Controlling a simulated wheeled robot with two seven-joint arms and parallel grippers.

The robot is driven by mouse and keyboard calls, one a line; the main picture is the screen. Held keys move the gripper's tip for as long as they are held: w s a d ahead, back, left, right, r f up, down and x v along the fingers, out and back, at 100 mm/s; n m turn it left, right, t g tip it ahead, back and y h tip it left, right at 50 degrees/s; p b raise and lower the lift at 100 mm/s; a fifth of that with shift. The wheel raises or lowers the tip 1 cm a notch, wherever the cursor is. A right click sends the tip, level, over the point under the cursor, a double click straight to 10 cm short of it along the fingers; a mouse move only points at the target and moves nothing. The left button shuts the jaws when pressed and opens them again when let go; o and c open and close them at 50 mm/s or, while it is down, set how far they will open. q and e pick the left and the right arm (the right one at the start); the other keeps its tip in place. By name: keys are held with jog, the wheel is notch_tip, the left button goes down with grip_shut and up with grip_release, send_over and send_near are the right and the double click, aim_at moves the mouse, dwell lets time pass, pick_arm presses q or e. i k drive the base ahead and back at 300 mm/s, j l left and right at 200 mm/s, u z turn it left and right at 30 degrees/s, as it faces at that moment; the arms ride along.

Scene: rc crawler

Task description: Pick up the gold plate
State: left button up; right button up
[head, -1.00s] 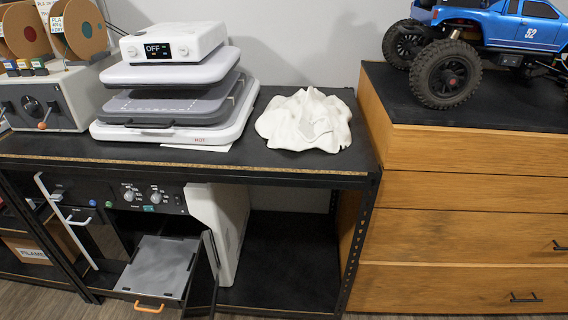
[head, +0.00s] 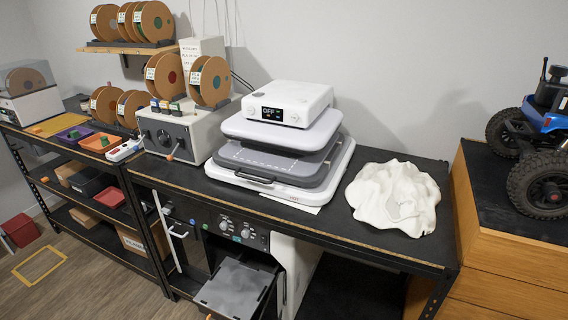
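A flat gold-yellow plate (head: 56,123) lies on the top of the left bench, between the grey-white machine and the purple tray. It is small and far in this view, so I cannot tell its thickness. It looks like the gold plate, and nothing lies on it that I can make out. Neither of my grippers is in the head view.
The left bench also holds a purple tray (head: 74,134), an orange tray (head: 98,143) and filament spools (head: 104,104). A press (head: 278,150) and a crumpled white form (head: 394,198) stand on the middle bench. An open machine drawer (head: 236,287) juts out below. Floor at left is mostly clear.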

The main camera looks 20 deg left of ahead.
aim_at(59, 123)
jog(key=u, duration=1.25)
